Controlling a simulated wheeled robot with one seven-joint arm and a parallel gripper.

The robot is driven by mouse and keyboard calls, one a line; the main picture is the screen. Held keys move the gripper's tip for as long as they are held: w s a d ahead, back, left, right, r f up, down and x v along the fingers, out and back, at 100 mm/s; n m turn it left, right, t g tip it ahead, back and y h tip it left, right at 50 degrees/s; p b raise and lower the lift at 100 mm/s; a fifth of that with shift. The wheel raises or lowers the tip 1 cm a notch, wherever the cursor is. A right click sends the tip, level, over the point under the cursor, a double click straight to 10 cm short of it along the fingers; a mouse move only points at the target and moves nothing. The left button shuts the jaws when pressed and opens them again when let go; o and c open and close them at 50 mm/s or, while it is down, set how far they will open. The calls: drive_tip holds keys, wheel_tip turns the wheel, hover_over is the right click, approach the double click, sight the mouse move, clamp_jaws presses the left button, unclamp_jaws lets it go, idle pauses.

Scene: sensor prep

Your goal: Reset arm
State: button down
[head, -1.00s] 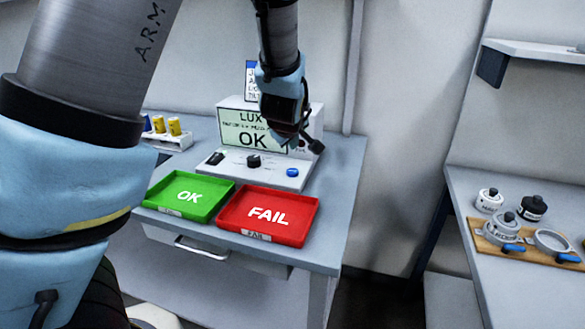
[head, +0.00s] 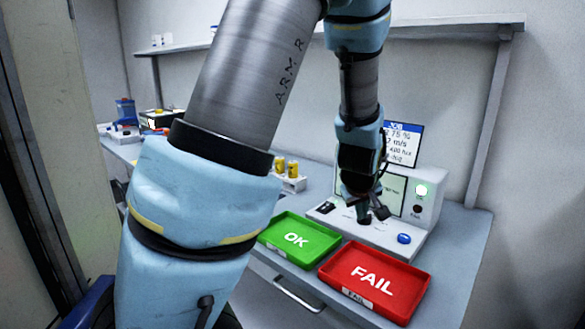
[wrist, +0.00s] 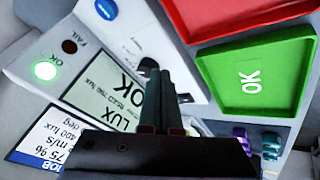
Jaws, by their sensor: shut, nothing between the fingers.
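My arm reaches across the head view, and my gripper (head: 372,216) hangs fingers-down in front of the grey lux tester (head: 428,207). In the wrist view my gripper (wrist: 156,75) is shut with nothing between its fingers. The fingers cover part of the tester's front there. I cannot tell the exact gap between the fingers and the tester. The tester's screen (wrist: 108,98) reads LUX and OK, and its green OK lamp (wrist: 45,70) is lit. The FAIL lamp (wrist: 69,46) is dark.
The green OK tray (head: 290,258) and red FAIL tray (head: 395,305) sit empty at the table's front. Yellow-capped items (head: 287,167) stand in a white rack behind my arm. A wall shelf (head: 440,28) runs above. A blue-and-white data display (head: 403,150) stands behind the tester.

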drive_tip(key=s+a+m+g+y, duration=0.1)
drive_tip(key=s+a, duration=0.4)
drive_tip(key=a, duration=0.7)
drive_tip(key=s+a+m+g+y, duration=0.1)
drive_tip(key=s+a, duration=0.5)
drive_tip(key=a, duration=0.6)
drive_tip(key=m+g, duration=0.1)
drive_tip(key=g, duration=0.1)
drive_tip(key=shift+a+r+g+y, duration=0.3)
drive_tip(key=shift+a+r, duration=0.05)
drive_tip(key=shift+r, duration=0.05)
